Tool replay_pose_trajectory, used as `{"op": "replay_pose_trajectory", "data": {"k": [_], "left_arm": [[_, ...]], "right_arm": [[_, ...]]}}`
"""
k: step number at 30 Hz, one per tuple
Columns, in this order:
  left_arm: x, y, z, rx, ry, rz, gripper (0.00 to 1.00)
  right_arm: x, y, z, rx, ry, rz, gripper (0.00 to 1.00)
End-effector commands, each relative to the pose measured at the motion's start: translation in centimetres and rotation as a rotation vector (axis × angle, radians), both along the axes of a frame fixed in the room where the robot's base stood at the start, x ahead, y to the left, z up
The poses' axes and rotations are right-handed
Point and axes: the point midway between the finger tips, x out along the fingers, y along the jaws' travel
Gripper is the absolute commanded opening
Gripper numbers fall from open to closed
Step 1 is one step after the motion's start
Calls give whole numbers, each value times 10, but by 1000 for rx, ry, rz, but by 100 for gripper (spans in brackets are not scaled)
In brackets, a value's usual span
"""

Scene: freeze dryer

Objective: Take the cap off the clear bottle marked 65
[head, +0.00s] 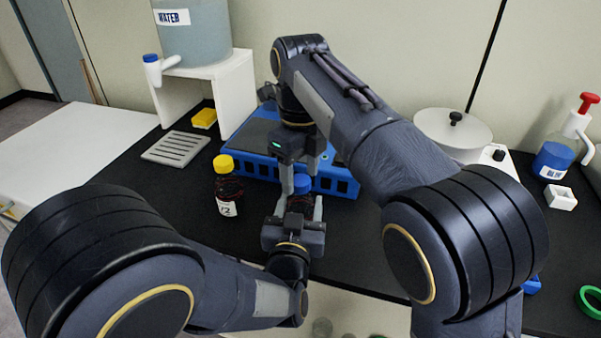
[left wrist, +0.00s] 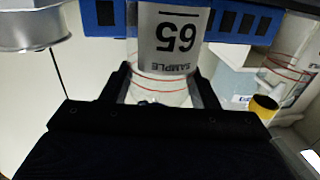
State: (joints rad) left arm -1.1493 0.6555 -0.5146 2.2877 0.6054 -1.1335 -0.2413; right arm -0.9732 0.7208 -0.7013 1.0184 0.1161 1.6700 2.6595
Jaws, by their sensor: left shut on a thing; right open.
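The clear bottle marked 65 (left wrist: 176,40) shows upside down in the left wrist view, with its label facing the camera. My left gripper (head: 299,208) is shut on this bottle, a finger on each side. In the head view its blue cap (head: 302,184) shows just above my left gripper; most of the bottle is hidden. In the left wrist view the cap is hidden behind the gripper body. My right gripper (head: 300,170) points down from above, open, with its fingers at the cap. I cannot tell whether they touch it.
A yellow-capped bottle (head: 229,188) stands left of my grippers. A blue rack (head: 340,184) lies behind them. A grey slotted tray (head: 176,149), a yellow block (head: 204,118) and a water tank (head: 195,35) on a white stand (head: 236,85) are at back left. A white-lidded vessel (head: 453,128) stands right.

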Motion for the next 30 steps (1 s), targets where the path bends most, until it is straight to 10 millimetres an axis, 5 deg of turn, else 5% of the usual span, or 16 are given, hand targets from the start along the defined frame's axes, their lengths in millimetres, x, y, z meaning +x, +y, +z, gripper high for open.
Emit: {"op": "replay_pose_trajectory", "data": {"k": [12, 23, 30], "left_arm": [[0, 0, 0, 0, 0, 0, 0], [0, 0, 0, 0, 0, 0, 0], [0, 0, 0, 0, 0, 0, 0]], "right_arm": [[0, 0, -9, 0, -1, 1, 53], [0, 0, -9, 0, -1, 1, 7], [0, 0, -9, 1, -1, 22, 6]]}}
